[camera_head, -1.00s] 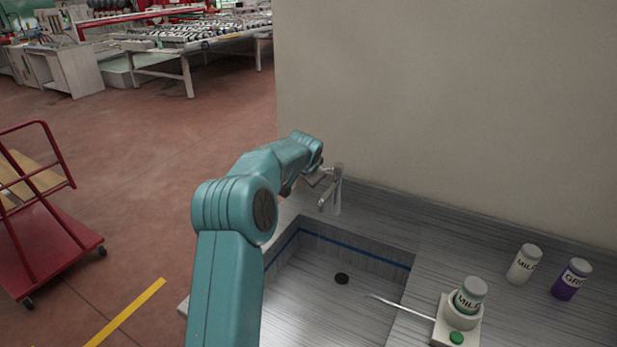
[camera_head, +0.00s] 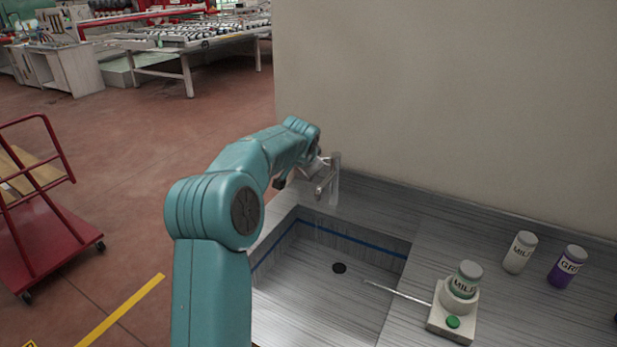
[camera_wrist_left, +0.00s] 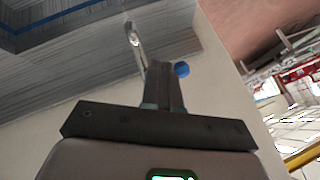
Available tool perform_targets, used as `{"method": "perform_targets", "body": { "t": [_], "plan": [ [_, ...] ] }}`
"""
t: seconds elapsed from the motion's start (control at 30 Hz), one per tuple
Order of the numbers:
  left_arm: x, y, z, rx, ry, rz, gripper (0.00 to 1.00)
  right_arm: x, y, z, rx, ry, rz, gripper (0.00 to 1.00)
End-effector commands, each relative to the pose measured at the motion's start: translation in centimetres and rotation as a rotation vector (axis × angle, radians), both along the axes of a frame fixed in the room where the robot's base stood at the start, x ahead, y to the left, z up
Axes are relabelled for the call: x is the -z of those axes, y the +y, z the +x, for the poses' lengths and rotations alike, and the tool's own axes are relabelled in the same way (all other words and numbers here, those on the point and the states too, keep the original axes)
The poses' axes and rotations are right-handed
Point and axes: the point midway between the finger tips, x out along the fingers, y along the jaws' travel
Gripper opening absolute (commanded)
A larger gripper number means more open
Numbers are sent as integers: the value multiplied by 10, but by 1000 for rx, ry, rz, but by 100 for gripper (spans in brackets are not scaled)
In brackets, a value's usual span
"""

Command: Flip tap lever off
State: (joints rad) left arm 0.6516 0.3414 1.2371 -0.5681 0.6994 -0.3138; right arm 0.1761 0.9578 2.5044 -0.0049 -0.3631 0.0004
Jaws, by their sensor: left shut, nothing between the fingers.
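The silver tap (camera_head: 334,182) stands at the back edge of the grey sink (camera_head: 290,290), its spout over the basin. A faint pale streak shows under the spout; I cannot tell if it is running water. My left arm reaches in from the left, and its gripper (camera_head: 318,168) is beside the tap's upper part, partly hidden by my wrist. In the left wrist view the gripper (camera_wrist_left: 163,68) is shut and empty, with the tap (camera_wrist_left: 137,45) just left of the fingers. A small blue piece (camera_wrist_left: 182,69) shows right of the fingers. The lever's position is unclear.
A pale wall (camera_head: 450,90) rises behind the counter. On the right stand a white bottle (camera_head: 519,254), a purple bottle (camera_head: 566,269) and a white dispenser (camera_head: 452,320) with a green button. A red cart (camera_head: 45,245) is at far left. The basin is empty except for its dark drain (camera_head: 339,268).

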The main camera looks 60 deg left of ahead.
Motion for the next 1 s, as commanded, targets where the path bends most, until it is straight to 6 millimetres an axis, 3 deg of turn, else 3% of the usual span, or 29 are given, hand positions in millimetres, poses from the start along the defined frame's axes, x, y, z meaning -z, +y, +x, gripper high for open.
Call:
{"method": "perform_targets", "body": {
  "t": [0.33, 1.0],
  "plan": [
    [-39, -15, -27, 0, 0, 0, 0, 11, 0, 0, 0, 0, 0, 43],
    [-44, -21, -31, 0, 1, -2, 0, 10, 0, 0, 0, 0, 0, 43]
  ]
}}
